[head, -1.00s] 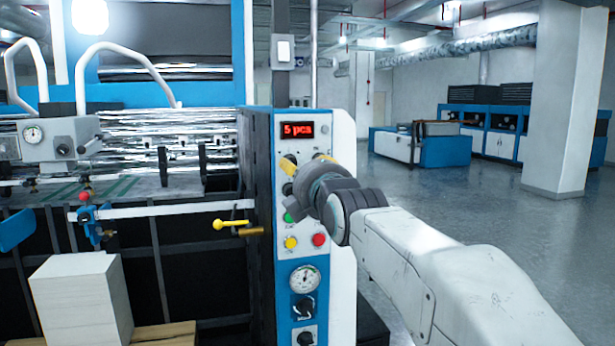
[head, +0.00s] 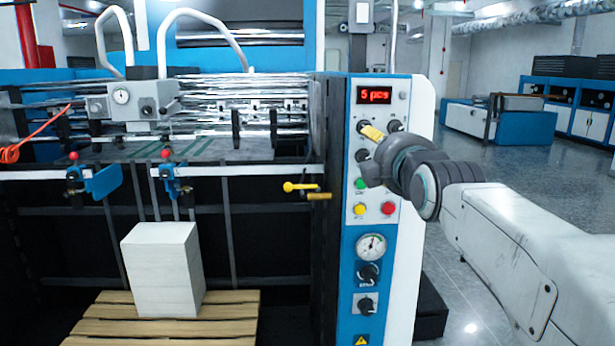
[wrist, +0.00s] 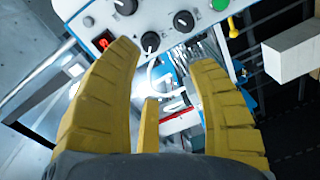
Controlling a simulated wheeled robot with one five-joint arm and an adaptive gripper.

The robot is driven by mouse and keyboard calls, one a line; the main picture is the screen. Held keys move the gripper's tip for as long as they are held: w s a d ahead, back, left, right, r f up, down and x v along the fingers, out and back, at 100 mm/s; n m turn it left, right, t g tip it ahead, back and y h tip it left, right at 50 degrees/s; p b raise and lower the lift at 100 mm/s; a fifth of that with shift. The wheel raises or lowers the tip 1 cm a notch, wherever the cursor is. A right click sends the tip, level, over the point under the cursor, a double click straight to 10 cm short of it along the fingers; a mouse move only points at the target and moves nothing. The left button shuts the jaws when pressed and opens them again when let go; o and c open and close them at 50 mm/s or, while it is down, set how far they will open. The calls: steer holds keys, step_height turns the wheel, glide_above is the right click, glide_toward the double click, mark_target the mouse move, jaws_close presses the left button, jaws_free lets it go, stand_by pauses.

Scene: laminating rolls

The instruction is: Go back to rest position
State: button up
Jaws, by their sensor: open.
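My gripper (head: 372,134) is in front of the machine's control panel (head: 413,115) in the head view, at the height of its upper knobs. Its yellow fingers show large in the wrist view (wrist: 168,75), spread apart with nothing held between them. Beyond the fingertips the wrist view shows black knobs (wrist: 150,42) and a green button (wrist: 219,4) on the panel. I cannot tell whether a fingertip touches a knob. My white arm reaches in from the right and hides part of the panel. The red display (head: 376,95) reads "5 pcs".
A white paper stack (head: 162,270) stands on a wooden pallet (head: 235,312) at the lower left. A yellow lever (head: 300,187) sticks out left of the panel. Open grey floor (head: 500,255) lies to the right, with a blue and white unit (head: 520,122) farther back.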

steer(key=s+f+m+g, duration=0.5)
steer(key=f+m, duration=0.1)
steer(key=f, duration=0.6)
steer(key=s+f+m+g, duration=0.5)
steer(key=f+m, duration=0.1)
steer(key=f, duration=0.7)
steer(key=s+f+m+g+p, duration=0.1)
steer(key=s+f+g+p, duration=0.1)
steer(key=s, duration=0.9)
steer(key=s+f+m+g+p, duration=0.2)
steer(key=s+f, duration=0.2)
steer(key=s, duration=0.7)
steer(key=shift+s, duration=0.3)
